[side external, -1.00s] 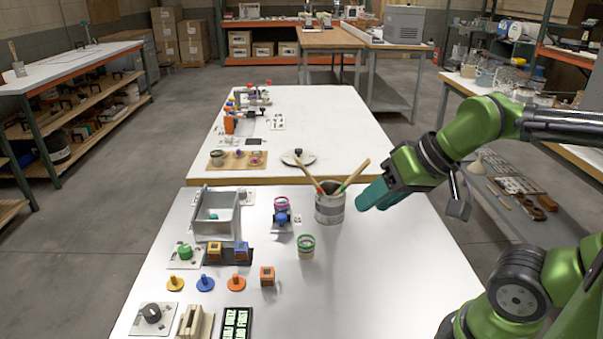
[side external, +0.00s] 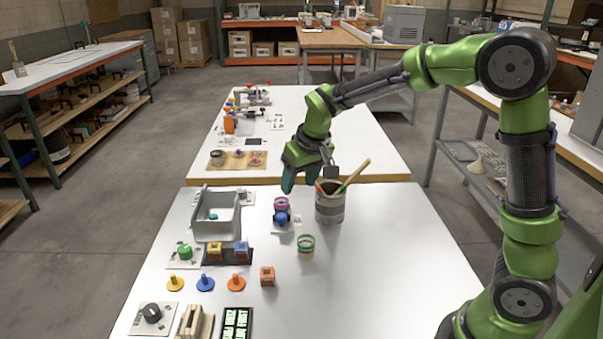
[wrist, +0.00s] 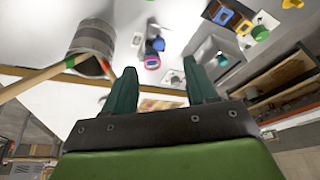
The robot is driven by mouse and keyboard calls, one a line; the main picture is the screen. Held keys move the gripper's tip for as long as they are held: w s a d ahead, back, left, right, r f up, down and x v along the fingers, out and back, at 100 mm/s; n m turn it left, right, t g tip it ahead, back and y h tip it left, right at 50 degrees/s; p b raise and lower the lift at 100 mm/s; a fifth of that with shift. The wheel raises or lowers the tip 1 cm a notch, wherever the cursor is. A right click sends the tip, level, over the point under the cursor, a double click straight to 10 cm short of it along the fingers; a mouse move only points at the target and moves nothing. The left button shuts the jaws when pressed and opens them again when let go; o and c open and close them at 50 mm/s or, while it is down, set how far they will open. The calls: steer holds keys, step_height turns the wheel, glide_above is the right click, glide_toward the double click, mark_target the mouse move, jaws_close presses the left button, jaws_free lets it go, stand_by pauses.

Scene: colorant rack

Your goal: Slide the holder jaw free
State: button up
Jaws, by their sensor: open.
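The holder (side external: 281,215) appears to be the small fixture with a pink ring and a blue knob on a pale plate, on the near white table. In the wrist view its pink ring (wrist: 152,62) and blue knob (wrist: 158,44) lie beyond my fingertips. Its jaw cannot be told apart clearly at this size. My gripper (side external: 288,188) hangs above and slightly behind the holder, teal fingers pointing down. In the wrist view my gripper (wrist: 160,75) is open, with nothing between its fingers.
A grey can (side external: 330,208) with two brushes stands close to the right of my gripper. A grey bin (side external: 217,228) holding a teal piece stands to the left. A green-rimmed jar (side external: 306,248) and orange block (side external: 267,276) sit in front. The near table's right side is clear.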

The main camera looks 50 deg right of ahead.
mark_target(281, 215)
steer(key=shift+t, duration=0.3)
steer(key=x, duration=0.5)
steer(key=w+d+x, duration=0.1)
steer(key=x, duration=1)
steer(key=shift+w+d+r, duration=0.2)
steer(key=shift+w+d, duration=0.05)
steer(key=shift+w, duration=0.2)
steer(key=shift+c, duration=0.5)
jaws_close()
